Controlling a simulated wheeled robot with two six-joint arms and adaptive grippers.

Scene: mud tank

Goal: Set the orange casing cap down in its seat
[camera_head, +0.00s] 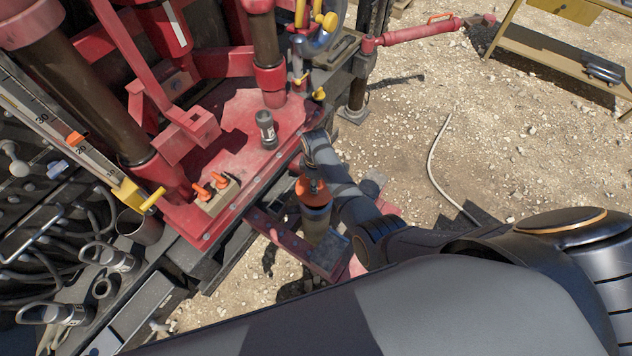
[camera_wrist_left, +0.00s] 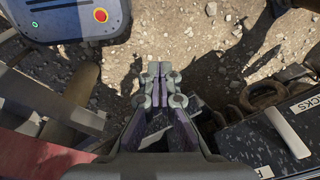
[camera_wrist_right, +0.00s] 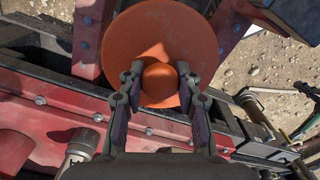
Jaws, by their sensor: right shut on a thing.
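The orange casing cap (camera_wrist_right: 152,32) is a round disc with a domed knob, seen from above in the right wrist view. My right gripper (camera_wrist_right: 159,78) is shut on the knob, one finger on each side. In the head view the cap (camera_head: 301,188) is over the top of a tan upright cylinder (camera_head: 317,222) beside the red deck. I cannot tell whether the cap touches it; the cap hides the cylinder's top. My left gripper (camera_wrist_left: 159,70) shows only in the left wrist view, fingers together and empty above stony ground.
The red rig deck (camera_head: 237,122) carries a dark canister (camera_head: 266,130) and a block with orange handles (camera_head: 217,195). A dark red beam (camera_head: 290,243) runs beside the cylinder. Hoses crowd the left. Gravel ground is open at right, with a yellow bench (camera_head: 548,55) beyond.

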